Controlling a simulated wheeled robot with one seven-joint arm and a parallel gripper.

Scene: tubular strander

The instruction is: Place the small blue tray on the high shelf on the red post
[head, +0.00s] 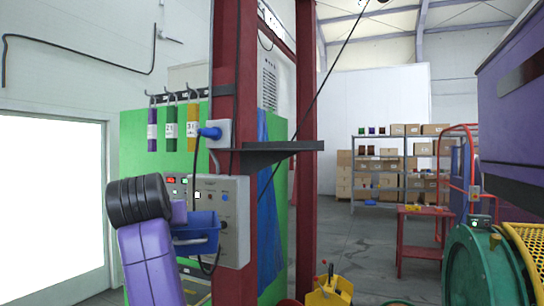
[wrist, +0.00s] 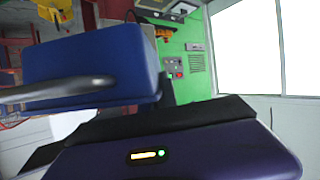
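The small blue tray (head: 199,222) is in the air in front of the grey control box, left of the red post (head: 234,120). My gripper (head: 180,212) is at its left side, mostly hidden behind my arm and the tray. The tray also fills the upper left of the wrist view (wrist: 95,65), close against my gripper's dark parts, and appears held. The finger contact is not clearly visible. The high shelf (head: 270,150) is a dark flat bracket on the red post, above and right of the tray. Its visible top looks empty.
A blue plug (head: 210,132) with a hanging cable is on the post left of the shelf. The control box (head: 228,225) stands close behind the tray. A thin dark cable runs diagonally past the shelf. A purple machine (head: 510,110) is at the right.

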